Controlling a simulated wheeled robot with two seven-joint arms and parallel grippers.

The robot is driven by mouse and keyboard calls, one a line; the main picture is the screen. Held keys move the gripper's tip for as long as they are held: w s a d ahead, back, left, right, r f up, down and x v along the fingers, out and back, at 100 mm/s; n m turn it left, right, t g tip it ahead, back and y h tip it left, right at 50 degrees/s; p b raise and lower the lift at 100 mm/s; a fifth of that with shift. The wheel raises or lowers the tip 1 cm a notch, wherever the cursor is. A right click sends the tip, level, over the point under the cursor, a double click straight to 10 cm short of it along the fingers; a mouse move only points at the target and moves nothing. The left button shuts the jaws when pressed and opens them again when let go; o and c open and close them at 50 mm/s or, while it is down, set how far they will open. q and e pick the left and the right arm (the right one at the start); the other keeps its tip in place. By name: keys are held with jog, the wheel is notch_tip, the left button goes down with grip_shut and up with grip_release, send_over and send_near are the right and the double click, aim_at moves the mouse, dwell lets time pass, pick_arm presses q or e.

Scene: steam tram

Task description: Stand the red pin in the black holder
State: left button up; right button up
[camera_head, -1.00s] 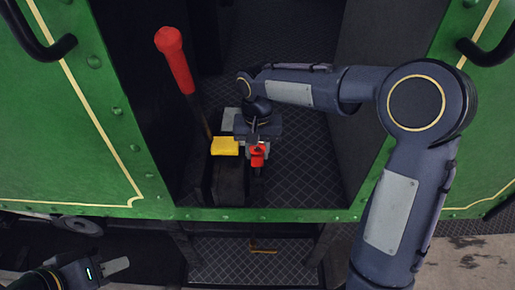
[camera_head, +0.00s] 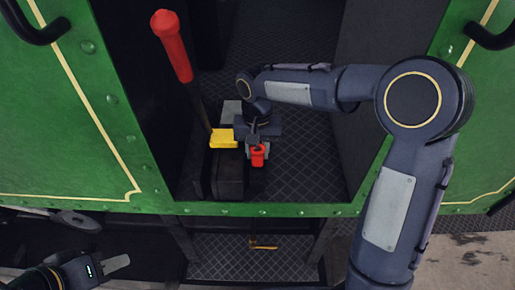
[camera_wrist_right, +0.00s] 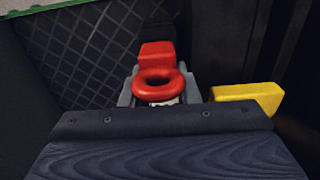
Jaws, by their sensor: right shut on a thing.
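The red pin (camera_head: 258,155) has a ring-shaped head and a red block. It also shows in the right wrist view, with its ring (camera_wrist_right: 158,87) facing the camera. My right gripper (camera_head: 258,150) is shut on it, with grey fingers on both sides. The pin's lower end is hidden. Dark box-like parts (camera_head: 229,180) stand left of the pin on the tram floor; I cannot tell which dark part is the black holder, or whether the pin touches it. My left gripper (camera_head: 117,263) is low at the left, away from the pin; its opening is unclear.
A yellow block (camera_head: 223,138) lies just left of my right gripper, by the foot of a red-handled lever (camera_head: 173,48). Green tram panels (camera_head: 60,120) flank the doorway. Bare chequered floor (camera_head: 310,165) lies to the right, and a step (camera_head: 250,262) below.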

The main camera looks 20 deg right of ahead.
jog(key=shift+f, duration=0.15)
jog(key=o, duration=1.2)
jog(key=shift+c, duration=0.2)
notch_tip(320, 180, up, 8)
jog(key=shift+f, duration=0.1)
jog(key=s+d+r+n+t+y, duration=0.1)
jog(key=s+d, duration=0.3)
jog(key=s, duration=0.3)
jog(key=s+d+r+t+y, duration=0.1)
jog(key=s+d+t+y, duration=0.1)
jog(key=s+d, duration=0.3)
jog(key=s+a+f+t, duration=0.1)
jog(key=s+f, duration=0.1)
jog(key=s, duration=0.4)
jog(key=s+a+f+t, duration=0.1)
jog(key=s+f, duration=0.2)
jog(key=s, duration=0.2)
jog(key=shift+s+f+n+t+y, duration=0.35)
jog(key=shift+n+t+y, duration=0.05)
